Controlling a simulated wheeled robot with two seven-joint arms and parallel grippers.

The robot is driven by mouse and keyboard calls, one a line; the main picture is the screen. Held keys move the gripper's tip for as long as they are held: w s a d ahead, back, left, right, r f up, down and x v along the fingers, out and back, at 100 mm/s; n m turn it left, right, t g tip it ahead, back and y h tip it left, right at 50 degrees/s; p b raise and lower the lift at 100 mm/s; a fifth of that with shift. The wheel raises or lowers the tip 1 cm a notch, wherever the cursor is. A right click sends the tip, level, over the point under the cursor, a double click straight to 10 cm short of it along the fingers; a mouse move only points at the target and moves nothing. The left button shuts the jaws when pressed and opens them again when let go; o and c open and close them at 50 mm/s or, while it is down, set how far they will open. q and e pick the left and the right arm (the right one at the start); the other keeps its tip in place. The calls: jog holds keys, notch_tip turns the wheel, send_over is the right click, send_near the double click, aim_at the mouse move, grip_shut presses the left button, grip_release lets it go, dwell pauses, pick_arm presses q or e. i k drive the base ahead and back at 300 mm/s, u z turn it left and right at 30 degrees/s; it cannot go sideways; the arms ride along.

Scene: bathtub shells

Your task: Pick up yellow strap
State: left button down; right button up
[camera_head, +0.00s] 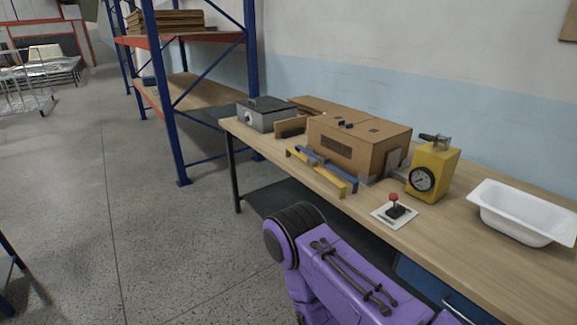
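A long yellow strip (318,174), which looks like the yellow strap, lies along the front edge of the wooden table (465,238). It runs from the front of a cardboard box (356,142) toward the right and has short bent ends. A blue strip (340,173) lies close behind it, and I cannot tell whether they touch. A purple arm link of mine (345,280) fills the lower middle, in front of the table and below the strap. Neither gripper is in view.
On the table, a grey metal box (268,114) stands left of the carton. A yellow gauge device (433,171), a red-knobbed joystick (394,207) and a white tub (520,209) stand to the right. A blue shelf rack (168,92) rises behind left. Floor at left is open.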

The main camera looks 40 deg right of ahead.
aim_at(314, 163)
jog(key=u, duration=0.3)
jog(key=i, duration=2.25)
jog(key=z, duration=1.55)
jog(key=i, duration=0.75)
jog(key=z, duration=0.75)
